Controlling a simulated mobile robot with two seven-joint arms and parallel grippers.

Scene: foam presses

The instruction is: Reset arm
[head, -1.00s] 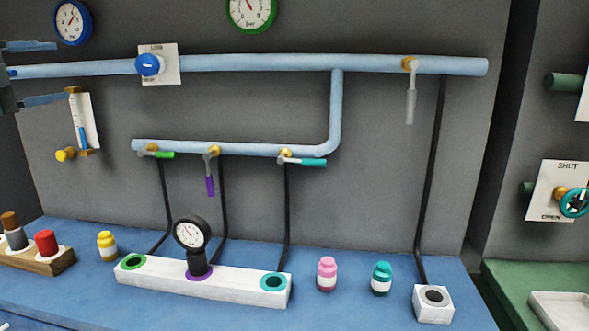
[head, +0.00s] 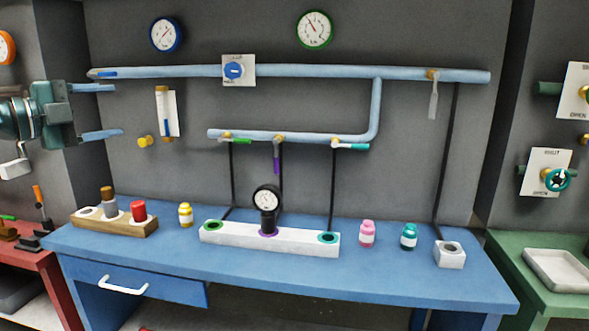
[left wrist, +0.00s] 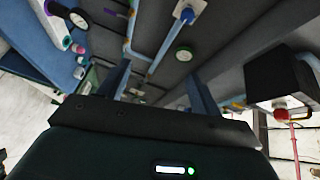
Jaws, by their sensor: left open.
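My left gripper (head: 118,110) comes in at the left edge of the head view. Its two fingers are spread apart and point right, with nothing between them. It is in the air above the blue bench (head: 410,283), left of the flow gauge (head: 166,112) with its yellow knob. In the left wrist view my left gripper (left wrist: 158,68) shows two dark blue fingers, apart and empty, with the pipes and wall beyond. My right gripper is not in view.
A light blue pipe (head: 300,71) with valve handles runs along the wall. A white block (head: 222,234) with a black gauge (head: 266,198), a wooden rack (head: 135,228) and several small bottles stand on the bench. A red bench (head: 60,285) is left, a green bench (head: 500,256) right.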

